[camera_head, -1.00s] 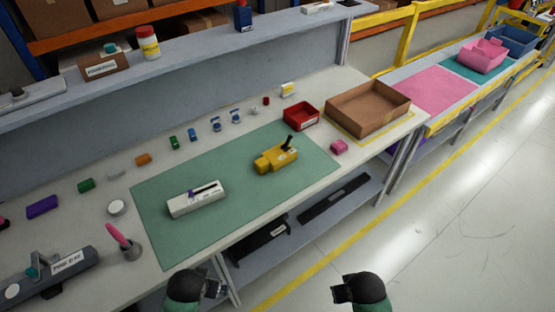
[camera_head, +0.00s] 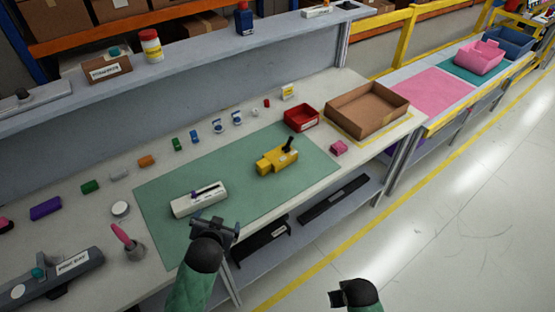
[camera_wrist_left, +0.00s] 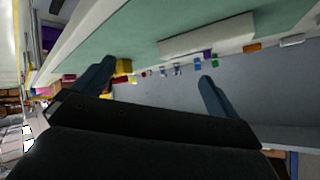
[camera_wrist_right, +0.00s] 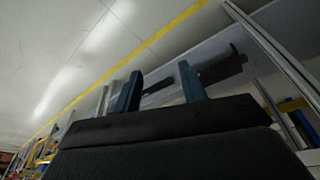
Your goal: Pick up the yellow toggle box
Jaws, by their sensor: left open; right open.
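The yellow toggle box (camera_head: 277,160) with a black lever on top sits on the green mat (camera_head: 240,200), right of the mat's middle. In the left wrist view a small part of a yellow thing, probably this box (camera_wrist_left: 123,66), shows beside a finger. My left gripper (camera_head: 215,222) is open and empty, over the front edge of the mat, to the left of and nearer than the yellow box. My right gripper (camera_head: 338,298) is open and empty, low in front of the bench over the floor; its fingers also show in the right wrist view (camera_wrist_right: 162,92).
A white box with a purple part (camera_head: 198,198) lies on the mat close to my left gripper. A red bin (camera_head: 301,118), a cardboard tray (camera_head: 367,107) and a pink block (camera_head: 339,148) stand right of the yellow box. Several small coloured parts line the back.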

